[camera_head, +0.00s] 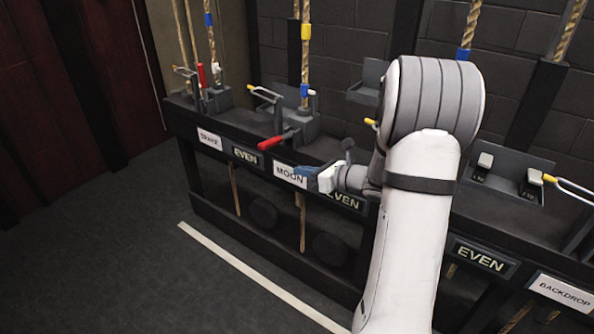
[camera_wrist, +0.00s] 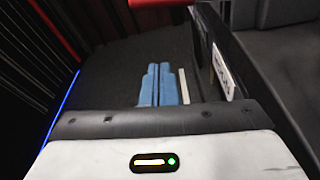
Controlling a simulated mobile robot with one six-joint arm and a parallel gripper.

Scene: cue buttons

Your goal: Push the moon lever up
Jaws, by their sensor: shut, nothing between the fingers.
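The moon lever's red handle (camera_head: 278,141) sticks out low from its dark base, above the white MOON label (camera_head: 290,175). My gripper (camera_head: 303,173) is in front of the right part of that label, below and to the right of the red handle, with a visible gap. Its blue fingers (camera_wrist: 158,85) are shut and empty in the wrist view. A red bar (camera_wrist: 158,2) at the top edge of the wrist view looks like the lever handle, mostly cut off. A white label (camera_wrist: 222,72) shows at the right there.
A neighbouring lever with an upright red handle (camera_head: 201,76) stands at the left. Yellow-tipped forks (camera_head: 262,91) and ropes (camera_head: 305,50) rise behind the rail. EVEN signs (camera_head: 247,156) line its front. My arm hides part of the rail. The floor in front is clear.

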